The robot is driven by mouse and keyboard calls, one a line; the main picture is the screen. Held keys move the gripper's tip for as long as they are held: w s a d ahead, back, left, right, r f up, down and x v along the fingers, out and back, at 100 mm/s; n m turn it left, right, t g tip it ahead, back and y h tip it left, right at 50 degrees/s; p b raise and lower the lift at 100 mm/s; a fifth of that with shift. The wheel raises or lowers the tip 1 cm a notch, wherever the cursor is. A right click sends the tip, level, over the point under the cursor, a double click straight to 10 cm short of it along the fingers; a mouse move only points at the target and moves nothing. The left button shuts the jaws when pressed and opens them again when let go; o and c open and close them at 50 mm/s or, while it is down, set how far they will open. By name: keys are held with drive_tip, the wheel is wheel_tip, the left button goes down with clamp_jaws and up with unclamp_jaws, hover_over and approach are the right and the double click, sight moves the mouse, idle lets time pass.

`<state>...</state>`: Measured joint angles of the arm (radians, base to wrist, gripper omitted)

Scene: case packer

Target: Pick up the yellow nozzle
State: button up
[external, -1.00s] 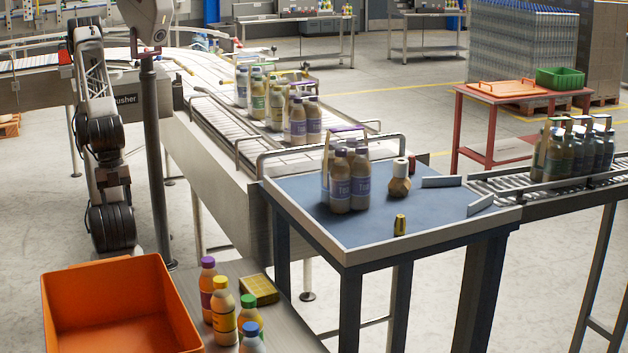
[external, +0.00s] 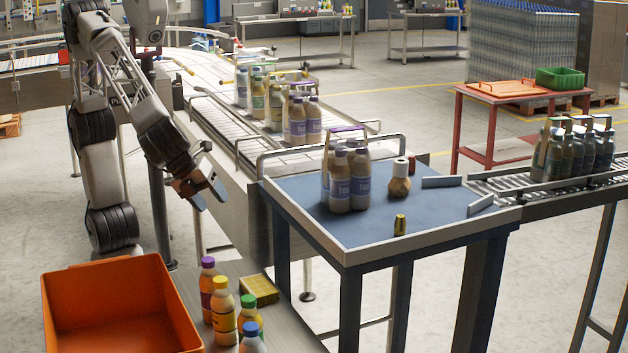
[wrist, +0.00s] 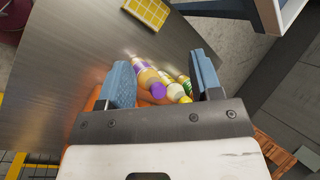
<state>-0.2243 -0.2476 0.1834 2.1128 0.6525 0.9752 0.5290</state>
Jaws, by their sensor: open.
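A small yellow-gold cylinder with dark marks (external: 400,225), which looks like the yellow nozzle, stands upright near the front edge of the blue-topped table (external: 300,203). My gripper (external: 207,194) is open and empty, in the air left of that table and well apart from the cylinder. In the wrist view my gripper (wrist: 163,70) shows two blue-grey fingers spread apart, with several bottles on the bench far below between them. I cannot make out the cylinder in the wrist view.
On the table stand a bottle pack (external: 349,180) and a tan, white-topped item (external: 399,180). An orange bin (external: 108,262), several bottles (external: 223,312) and a yellow block (external: 260,289) are on or beside the steel bench.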

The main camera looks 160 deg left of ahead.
drive_tip(key=w+a+m+g+y, duration=0.1)
drive_tip(key=w+a+m+y, duration=0.1)
drive_tip(key=w+a, duration=0.55)
drive_tip(key=w+a+m+y, duration=0.2)
drive_tip(key=w+a+m, duration=0.15)
drive_tip(key=a, duration=0.65)
drive_tip(key=m+g+y, duration=0.1)
drive_tip(key=m+y, duration=0.2)
drive_tip(key=m, duration=0.1)
approach(398, 223)
drive_tip(key=x, duration=0.4)
drive_tip(key=shift+s, duration=0.3)
drive_tip(key=shift+w+a+f+m, duration=0.15)
drive_tip(key=shift+w+a+m, duration=0.1)
drive_tip(key=shift+a, duration=0.1)
drive_tip(key=shift+s, duration=0.1)
drive_tip(key=shift+x, duration=1.3)
drive_tip(key=shift+x, duration=2.55)
